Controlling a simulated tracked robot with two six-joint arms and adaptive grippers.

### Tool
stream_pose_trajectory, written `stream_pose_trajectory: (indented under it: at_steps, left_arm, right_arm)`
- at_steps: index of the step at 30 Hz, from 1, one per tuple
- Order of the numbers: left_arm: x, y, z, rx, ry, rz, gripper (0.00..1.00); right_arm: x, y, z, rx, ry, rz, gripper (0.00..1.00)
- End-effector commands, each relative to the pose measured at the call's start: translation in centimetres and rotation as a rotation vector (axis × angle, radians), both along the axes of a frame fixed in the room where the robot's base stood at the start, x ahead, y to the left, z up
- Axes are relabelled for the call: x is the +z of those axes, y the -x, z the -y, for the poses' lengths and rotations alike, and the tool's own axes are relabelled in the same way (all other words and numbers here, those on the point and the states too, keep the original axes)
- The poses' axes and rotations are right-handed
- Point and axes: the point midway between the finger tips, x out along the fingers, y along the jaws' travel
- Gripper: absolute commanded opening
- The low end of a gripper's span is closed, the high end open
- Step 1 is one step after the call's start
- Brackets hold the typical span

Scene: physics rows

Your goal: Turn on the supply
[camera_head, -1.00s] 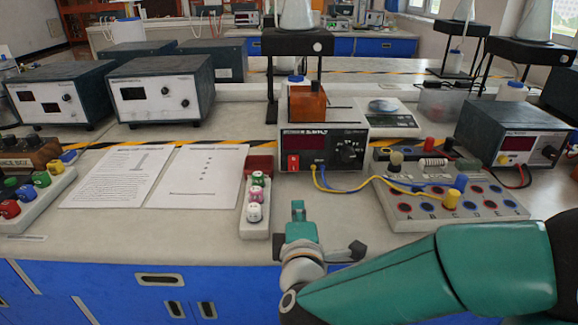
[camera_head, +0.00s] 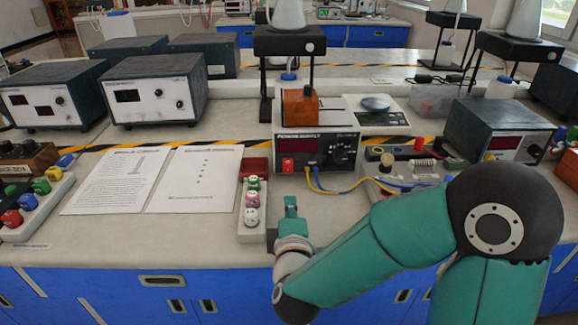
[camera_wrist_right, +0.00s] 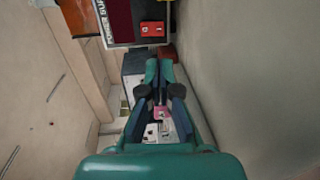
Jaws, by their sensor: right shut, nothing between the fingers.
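I cannot tell the switch's position. My left gripper is not in view.
A strip of coloured terminals (camera_head: 252,222) stands just left of my right gripper. Yellow and blue leads (camera_head: 330,190) run from the supply to a board (camera_head: 405,185) at right, partly hidden by my arm. Printed sheets (camera_head: 195,180) lie at left.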

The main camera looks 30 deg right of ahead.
Motion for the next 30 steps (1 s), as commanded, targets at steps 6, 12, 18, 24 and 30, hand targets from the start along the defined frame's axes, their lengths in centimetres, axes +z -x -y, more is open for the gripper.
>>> stream_pose_trajectory:
  at_steps: [6,12,18,24,30]
  left_arm:
    - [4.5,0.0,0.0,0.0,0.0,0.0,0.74]
    - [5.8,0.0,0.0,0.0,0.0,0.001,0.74]
    - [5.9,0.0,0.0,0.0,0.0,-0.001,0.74]
    - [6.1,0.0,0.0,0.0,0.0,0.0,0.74]
    - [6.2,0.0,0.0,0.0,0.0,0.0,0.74]
  right_arm:
    - [0.3,-0.8,0.6,0.008,-0.014,-0.008,0.0]
    - [-0.9,-3.9,2.7,0.004,-0.016,0.0,0.0]
    - [-1.3,-7.3,4.8,0.006,-0.014,0.002,0.0]
    - [-1.6,-9.5,6.0,0.007,-0.015,0.001,0.0]
    - [-1.7,-10.2,6.4,0.009,-0.015,0.0,0.0]
